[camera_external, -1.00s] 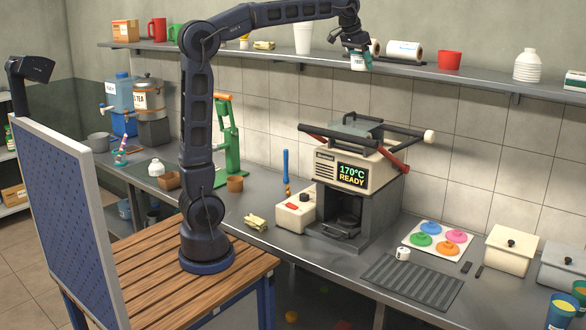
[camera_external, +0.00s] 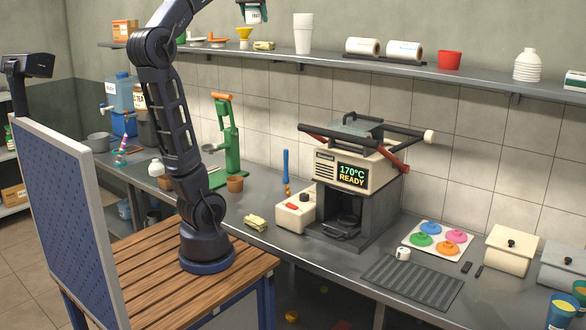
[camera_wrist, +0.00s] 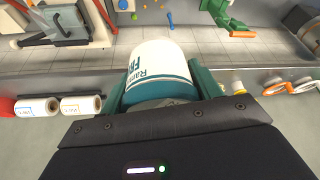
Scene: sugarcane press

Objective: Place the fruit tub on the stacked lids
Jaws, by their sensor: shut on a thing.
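The fruit tub (camera_wrist: 160,70), white with a teal band and lettering, is held between the green fingers of my gripper (camera_wrist: 162,88) in the wrist view. In the external view the tub (camera_external: 254,16) shows at the top edge, above the upper shelf, with my gripper (camera_external: 254,3) partly cut off. Low orange and white disc-like things (camera_external: 217,41) lie on the shelf left of the yellow funnel; they also show at right in the wrist view (camera_wrist: 290,86). I cannot tell whether these are the stacked lids.
The upper shelf (camera_external: 330,62) also holds a yellow funnel (camera_external: 244,36), white cups (camera_external: 303,35), labelled rolls (camera_external: 363,47) and a red tub (camera_external: 449,60). Below stand a press (camera_external: 352,180), a green juicer (camera_external: 229,140) and a board with coloured round pieces (camera_external: 440,238).

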